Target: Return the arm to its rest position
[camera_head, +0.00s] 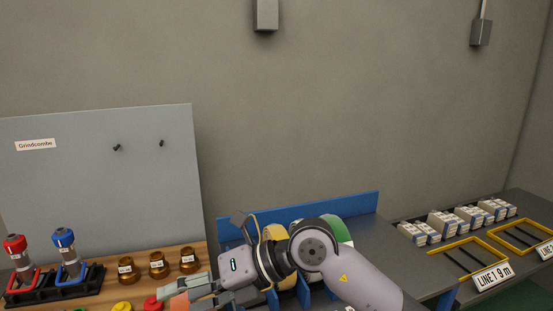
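My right arm reaches in from the lower right over the bench. Its gripper (188,293) points left, low in the picture, in front of the brass-coloured fittings. Part of the gripper is cut off by the bottom edge. A reddish patch shows at its fingers; I cannot tell whether it is a finger pad or something held, nor how far the fingers are apart. My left gripper is not in view.
Brass fittings (158,266) stand on a wooden board, with red and yellow caps in front. Red-topped (16,252) and blue-topped (65,248) tools stand in a black rack at left. Spools sit behind my arm against a blue rail (345,206). Boxes (444,224) and yellow frames (470,254) lie right.

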